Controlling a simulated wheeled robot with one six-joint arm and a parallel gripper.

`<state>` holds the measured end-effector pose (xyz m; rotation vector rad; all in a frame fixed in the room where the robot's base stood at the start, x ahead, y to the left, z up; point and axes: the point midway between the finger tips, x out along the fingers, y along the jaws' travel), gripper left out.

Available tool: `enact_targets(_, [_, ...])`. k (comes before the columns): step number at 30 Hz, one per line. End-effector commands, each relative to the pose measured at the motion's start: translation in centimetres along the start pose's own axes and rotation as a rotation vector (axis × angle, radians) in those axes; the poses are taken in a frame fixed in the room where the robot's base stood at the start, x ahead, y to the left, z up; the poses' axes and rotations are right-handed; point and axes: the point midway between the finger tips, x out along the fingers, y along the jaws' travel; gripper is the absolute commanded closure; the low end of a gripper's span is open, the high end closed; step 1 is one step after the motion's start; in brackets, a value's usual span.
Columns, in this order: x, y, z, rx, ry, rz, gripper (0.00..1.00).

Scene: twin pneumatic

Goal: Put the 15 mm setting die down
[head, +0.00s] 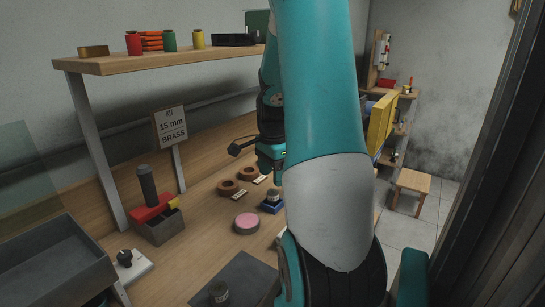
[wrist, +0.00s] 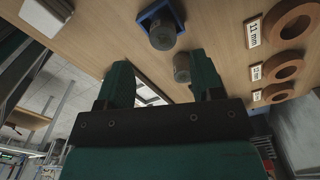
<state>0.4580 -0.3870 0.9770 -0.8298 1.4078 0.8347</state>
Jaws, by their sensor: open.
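My gripper (wrist: 161,78) is open in the wrist view, its two dark green fingers wide apart. A grey metal cylinder (wrist: 181,67), possibly the setting die, stands on the wooden bench near the right finger. It appears apart from both fingers; no size mark is readable. Another grey cylinder (wrist: 162,36) sits in a blue holder (wrist: 145,15). Round brown holders (wrist: 287,20) lie at the right, one with an "11 mm" label (wrist: 253,32); the other labels are too small to read. In the head view my arm hides part of the bench; the blue holder (head: 272,207) shows beside it.
A sign (head: 172,132) reads "15 mm BRASS". A grey tray (head: 50,265) stands at left.

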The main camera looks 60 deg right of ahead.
Motion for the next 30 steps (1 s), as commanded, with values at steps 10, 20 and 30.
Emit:
enact_targets(10, [-4.9, -0.1, 0.0, -0.001, 0.000, -0.004, 0.39])
enact_targets(20, [-6.0, -0.4, 4.7, -0.226, -0.019, -0.028, 0.39])
enact_targets(30, [-9.2, 10.2, 28.4, -1.645, -0.164, -0.194, 0.39])
